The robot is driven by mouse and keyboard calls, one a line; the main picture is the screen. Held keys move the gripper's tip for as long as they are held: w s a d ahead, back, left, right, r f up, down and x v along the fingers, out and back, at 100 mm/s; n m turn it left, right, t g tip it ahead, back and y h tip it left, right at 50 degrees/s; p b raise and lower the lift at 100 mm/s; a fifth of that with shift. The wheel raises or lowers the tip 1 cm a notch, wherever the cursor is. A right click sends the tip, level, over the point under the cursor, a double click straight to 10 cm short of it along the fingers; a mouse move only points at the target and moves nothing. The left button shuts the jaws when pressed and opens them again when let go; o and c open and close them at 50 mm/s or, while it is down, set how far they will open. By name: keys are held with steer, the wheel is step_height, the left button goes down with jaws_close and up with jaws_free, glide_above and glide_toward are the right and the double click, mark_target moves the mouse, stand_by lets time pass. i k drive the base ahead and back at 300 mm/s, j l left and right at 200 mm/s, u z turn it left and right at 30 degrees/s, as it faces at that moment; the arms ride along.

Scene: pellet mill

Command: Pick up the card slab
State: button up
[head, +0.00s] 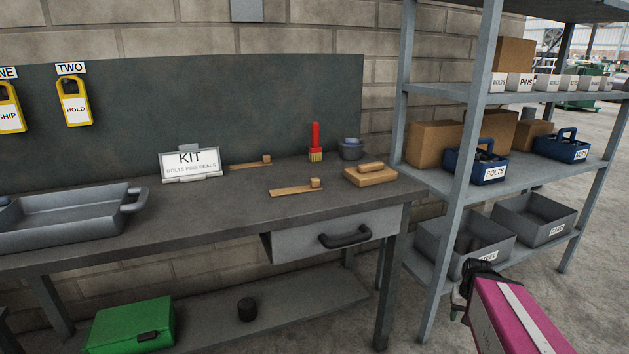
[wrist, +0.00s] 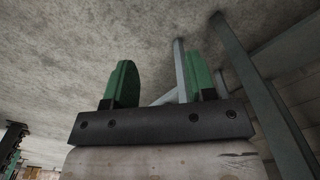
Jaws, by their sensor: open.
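I cannot pick out a card slab with certainty in either view. Brown cardboard-coloured boxes (head: 435,143) stand on the middle shelf of the rack at right. A flat tan block with a rounded grip (head: 370,175) lies on the bench's right end. In the wrist view, my gripper (wrist: 160,82) has its two green fingers wide apart with nothing between them. Beyond them are concrete floor and grey posts.
The rack (head: 407,100) carries blue totes (head: 488,166) and grey bins (head: 535,218). A green case (head: 128,325) sits below the bench.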

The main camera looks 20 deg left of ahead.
mark_target(367, 174)
steer(key=u, duration=0.9)
steer(key=z, duration=1.55)
steer(key=u, duration=1.5)
steer(key=l+u, duration=0.1)
steer(key=l, duration=0.2)
